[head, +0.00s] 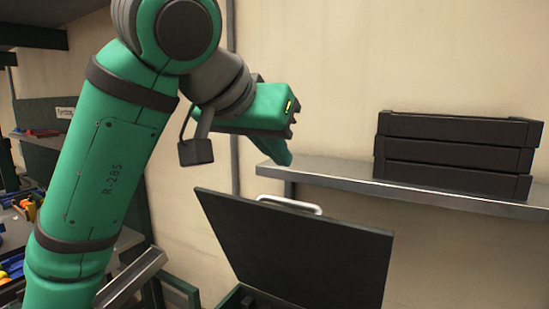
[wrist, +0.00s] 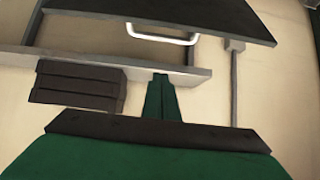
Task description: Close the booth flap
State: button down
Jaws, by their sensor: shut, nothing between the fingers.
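The booth flap (head: 300,250) is a dark panel standing raised and tilted back above the booth (head: 232,299), so it is open. A white bar handle (head: 290,204) sits on its top edge. In the wrist view the flap (wrist: 215,17) fills the top, with its handle (wrist: 162,38) below its edge. My gripper (head: 286,159) is above the flap's top edge in the head view, apart from the handle. In the wrist view its green fingers (wrist: 160,82) are together and empty. Most of the booth's inside is hidden.
A metal shelf (head: 430,193) runs along the wall at right, close to my gripper, with a stack of black trays (head: 455,143) on it. A workbench with coloured items (head: 22,210) stands at left. The wall above the shelf is clear.

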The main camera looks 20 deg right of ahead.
aim_at(286, 201)
jog(key=x, duration=0.8)
jog(key=shift+s+a+f, duration=0.55)
jog(key=shift+a, duration=0.15)
jog(key=shift+s+a+f, duration=0.55)
jog(key=shift+a, duration=0.15)
